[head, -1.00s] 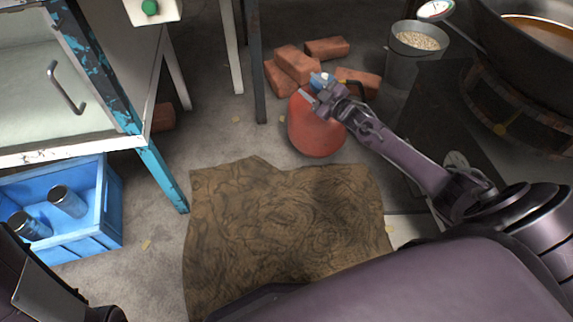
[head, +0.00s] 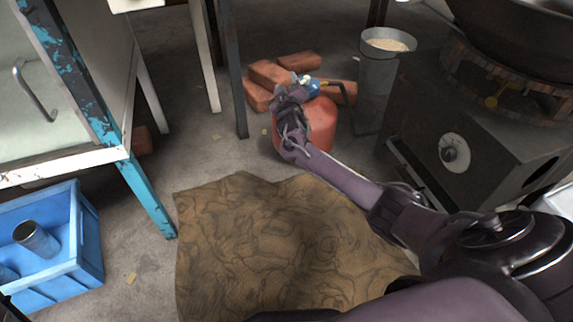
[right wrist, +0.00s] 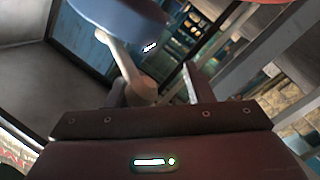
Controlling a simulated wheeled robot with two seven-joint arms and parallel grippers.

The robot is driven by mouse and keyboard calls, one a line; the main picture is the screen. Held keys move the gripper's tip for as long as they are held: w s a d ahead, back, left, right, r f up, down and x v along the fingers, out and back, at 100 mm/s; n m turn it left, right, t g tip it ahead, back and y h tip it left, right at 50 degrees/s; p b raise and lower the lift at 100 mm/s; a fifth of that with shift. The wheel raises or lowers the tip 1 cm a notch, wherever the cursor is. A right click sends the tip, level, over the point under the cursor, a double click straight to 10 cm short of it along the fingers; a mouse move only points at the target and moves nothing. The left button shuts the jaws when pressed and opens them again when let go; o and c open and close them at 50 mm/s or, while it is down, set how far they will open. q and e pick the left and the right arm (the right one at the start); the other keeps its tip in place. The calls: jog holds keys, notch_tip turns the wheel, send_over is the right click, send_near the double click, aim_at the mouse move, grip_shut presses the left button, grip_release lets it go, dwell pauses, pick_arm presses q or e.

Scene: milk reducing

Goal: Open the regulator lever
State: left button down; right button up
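The red gas cylinder (head: 318,128) stands on the floor in the head view, partly hidden behind my right arm. The blue regulator (head: 314,88) sits on its top. My right gripper (head: 301,80) is at the cylinder's top, just left of the regulator. In the right wrist view, the regulator's round blue part (right wrist: 122,14) is at the top, and a pale lever-like part (right wrist: 124,66) runs down from it towards the space between the fingers. The right gripper (right wrist: 155,90) looks open there; contact cannot be told. My left gripper is not in view.
A dark stove (head: 490,150) is farther right. A brown mat (head: 270,240) lies in front. A blue crate (head: 75,245) is at the left.

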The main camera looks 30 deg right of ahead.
jog(key=s+a+g+y+p, duration=0.1)
jog(key=s+a+y+p, duration=0.1)
jog(key=s+a+p, duration=0.3)
jog(key=s+a+g+y+p, duration=0.2)
jog(key=s+a+p, duration=0.4)
jog(key=s+p, duration=0.7)
jog(key=s+a+n+g+y+p, duration=0.1)
jog(key=s+a+p, duration=0.5)
jog(key=p, duration=1)
jog(key=s+g+y, duration=0.1)
jog(key=s, duration=0.2)
jog(key=shift+s+r+y+p, duration=0.2)
jog(key=shift+y+p, duration=0.1)
jog(key=shift+p, duration=0.1)
